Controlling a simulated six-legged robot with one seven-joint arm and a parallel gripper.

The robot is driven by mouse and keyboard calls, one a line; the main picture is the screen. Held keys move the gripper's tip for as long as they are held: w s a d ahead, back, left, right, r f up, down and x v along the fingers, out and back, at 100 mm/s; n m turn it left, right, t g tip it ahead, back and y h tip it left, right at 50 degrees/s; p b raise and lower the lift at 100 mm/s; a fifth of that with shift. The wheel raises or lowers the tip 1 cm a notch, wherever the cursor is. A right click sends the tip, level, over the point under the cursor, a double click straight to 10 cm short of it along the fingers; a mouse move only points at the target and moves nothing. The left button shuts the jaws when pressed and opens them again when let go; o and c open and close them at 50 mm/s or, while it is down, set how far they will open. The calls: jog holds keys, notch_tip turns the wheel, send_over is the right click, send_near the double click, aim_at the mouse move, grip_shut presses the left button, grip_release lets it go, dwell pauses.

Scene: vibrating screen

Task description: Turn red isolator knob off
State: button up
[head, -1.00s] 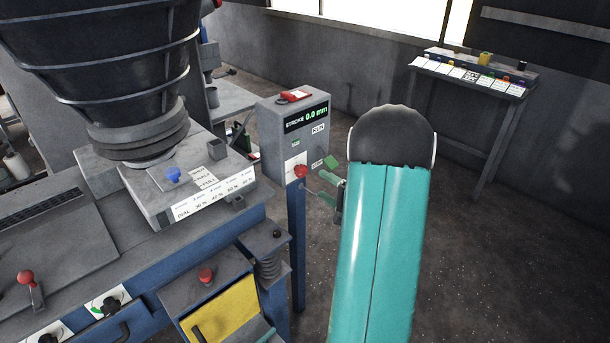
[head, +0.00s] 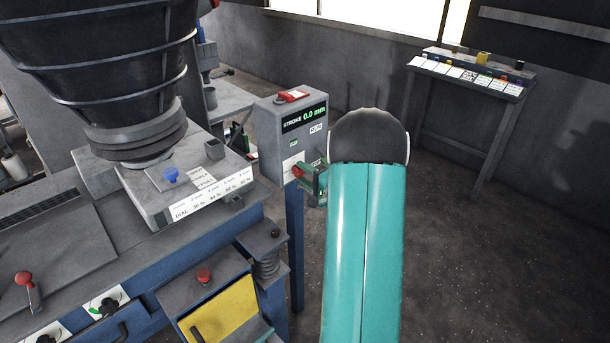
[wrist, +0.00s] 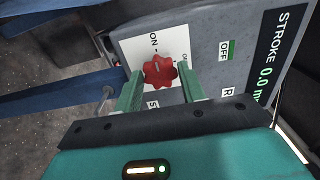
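The red isolator knob (head: 298,171) is on the front of the grey control box (head: 265,130), low on a white label plate. In the wrist view the knob (wrist: 158,70) is star-shaped, with "ON" printed beside it on the plate. My gripper (head: 313,182) is at the box front, just right of the knob in the head view. In the wrist view, my gripper's green fingers (wrist: 160,74) stand on either side of the knob with small gaps showing. It is open. I cannot tell how deep the fingertips reach around the knob.
The box display reads "STROKE 0.0 mm", and a red piece (head: 292,96) sits on top. The screen machine (head: 140,90) stands left, with a blue knob (head: 171,175) and a red-knobbed lever (head: 24,279). A bench (head: 470,70) stands at the back right. Open floor lies right of my arm.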

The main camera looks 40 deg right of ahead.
jog(key=shift+m, duration=0.4)
jog(key=shift+c, duration=0.2)
jog(key=m, duration=0.8)
jog(key=shift+m, duration=0.4)
jog(key=m, duration=0.4)
jog(key=shift+m, duration=2.2)
jog(key=shift+s, duration=0.1)
jog(key=o, duration=0.9)
jog(key=shift+o, duration=0.2)
